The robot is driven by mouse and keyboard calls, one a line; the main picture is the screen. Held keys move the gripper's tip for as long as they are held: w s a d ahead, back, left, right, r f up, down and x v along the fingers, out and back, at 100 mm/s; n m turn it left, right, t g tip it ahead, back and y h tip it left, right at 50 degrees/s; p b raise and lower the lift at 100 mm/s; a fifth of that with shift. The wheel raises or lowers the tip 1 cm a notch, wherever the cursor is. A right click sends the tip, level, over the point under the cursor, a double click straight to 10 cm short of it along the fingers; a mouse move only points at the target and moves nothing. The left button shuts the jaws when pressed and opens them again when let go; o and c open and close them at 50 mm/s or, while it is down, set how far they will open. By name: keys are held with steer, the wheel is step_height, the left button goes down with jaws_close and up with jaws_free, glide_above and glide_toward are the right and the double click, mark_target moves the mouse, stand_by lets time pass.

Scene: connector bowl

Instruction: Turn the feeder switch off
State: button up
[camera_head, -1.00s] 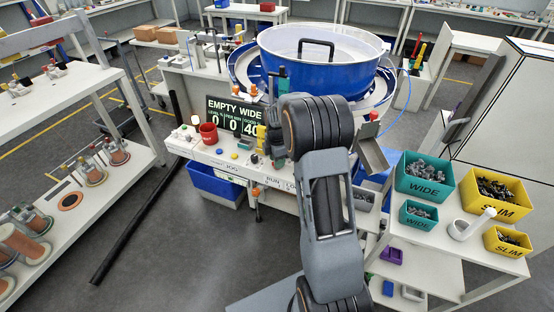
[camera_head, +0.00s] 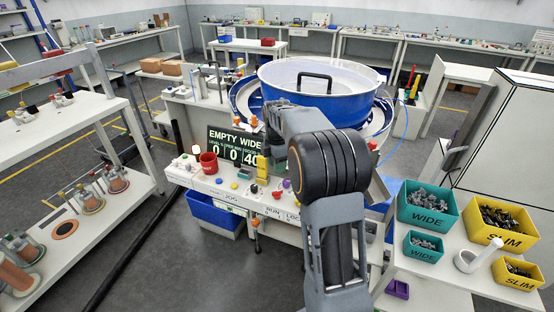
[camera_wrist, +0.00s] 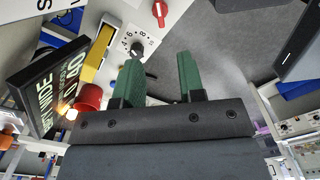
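The feeder's control panel (camera_head: 228,182) is the white front ledge below the blue bowl (camera_head: 318,86). It carries several coloured buttons and lettering such as JOG and RUN. In the wrist view, a red rotary switch (camera_wrist: 160,10) sits on the white panel at the top, and a numbered dial (camera_wrist: 138,44) is nearer. I cannot tell from lettering which control is the feeder switch. My gripper (camera_wrist: 158,62) has two green fingers spread apart with nothing between them. Its fingers appear near the dial and apart from the red switch. In the head view my arm hides the gripper.
A red cup (camera_head: 208,163), a yellow block (camera_head: 262,168) and a display reading EMPTY WIDE (camera_head: 233,139) stand on the panel. WIDE bins (camera_head: 427,219) and SLIM bins (camera_head: 500,234) sit on the right table. A blue bin (camera_head: 213,216) is underneath. Shelves line the left.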

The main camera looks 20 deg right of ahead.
steer(key=shift+r, duration=1.05)
